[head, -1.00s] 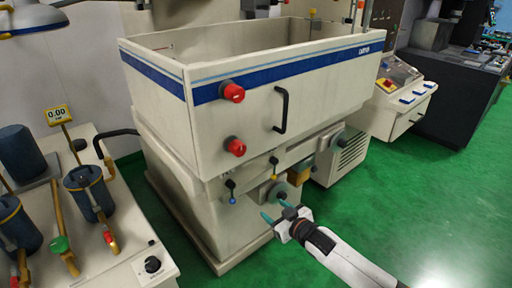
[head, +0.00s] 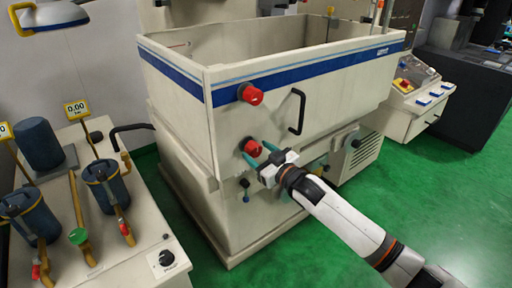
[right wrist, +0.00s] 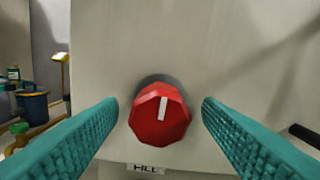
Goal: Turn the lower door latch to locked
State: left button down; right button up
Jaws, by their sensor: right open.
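The lower door latch (head: 252,147) is a red faceted knob on the front of the cream machine tank, below the upper red latch (head: 251,94). In the right wrist view the lower latch (right wrist: 160,115) has a white pointer mark standing nearly upright. My right gripper (head: 259,157) is open in front of the lower latch. Its teal fingers (right wrist: 160,125) show one on each side of the knob, with a visible gap on both sides and no contact that I can see. My left gripper is not in view.
A black door handle (head: 297,111) is right of the latches. A label (right wrist: 146,169) below the lower latch is partly cut off. A bench (head: 140,268) with blue canisters stands at the left. Green floor (head: 440,215) is open at the right.

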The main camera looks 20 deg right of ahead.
jog(key=shift+x, duration=0.8)
jog(key=shift+c, duration=0.3)
jog(key=c, duration=0.9)
